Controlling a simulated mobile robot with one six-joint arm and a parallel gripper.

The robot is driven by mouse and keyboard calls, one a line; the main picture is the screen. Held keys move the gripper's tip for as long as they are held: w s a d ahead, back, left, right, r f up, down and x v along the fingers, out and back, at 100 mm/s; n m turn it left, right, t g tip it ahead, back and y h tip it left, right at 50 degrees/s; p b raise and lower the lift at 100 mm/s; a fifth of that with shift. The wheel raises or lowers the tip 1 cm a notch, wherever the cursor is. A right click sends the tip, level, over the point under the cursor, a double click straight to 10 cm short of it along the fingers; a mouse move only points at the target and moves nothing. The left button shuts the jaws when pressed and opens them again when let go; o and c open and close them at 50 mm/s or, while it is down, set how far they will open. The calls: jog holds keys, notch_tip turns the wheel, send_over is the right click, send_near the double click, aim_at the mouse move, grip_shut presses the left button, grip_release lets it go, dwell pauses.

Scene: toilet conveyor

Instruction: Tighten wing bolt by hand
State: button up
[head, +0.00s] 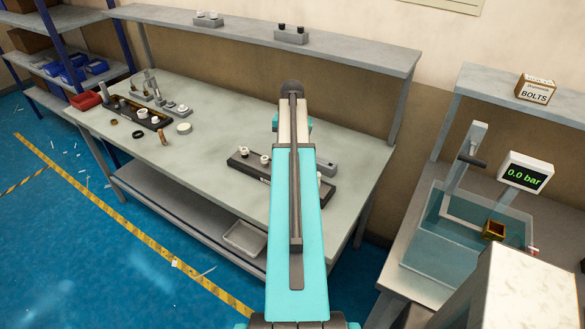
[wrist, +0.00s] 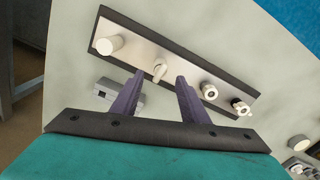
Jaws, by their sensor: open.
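The wing bolt (wrist: 160,68) is a small pale winged piece on a silver plate set in a dark fixture strip (wrist: 185,58) in the wrist view. My gripper (wrist: 160,78) has two purple fingers, open, one on each side of the wing bolt in the picture. I cannot tell whether either finger touches it. In the head view the dark fixture strip (head: 244,168) lies on the workbench, partly behind my arm. The wing bolt and my gripper's fingertips are hidden there by my arm.
A white round knob (wrist: 108,45) and two smaller fittings share the strip. A grey block (wrist: 108,91) lies beside it. On the workbench (head: 215,115), a second fixture and loose parts stand at left. A water tank (head: 425,235) with a 0.0 bar display (head: 526,173) stands right.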

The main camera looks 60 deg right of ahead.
jog(key=shift+n, duration=2.2)
jog(key=shift+n+p, duration=0.3)
jog(key=shift+n, duration=2)
jog(key=shift+n+p, duration=0.35)
jog(key=shift+n, duration=1.95)
jog(key=shift+f, duration=0.2)
jog(key=shift+f+b, duration=0.8)
jog(key=shift+f, duration=0.75)
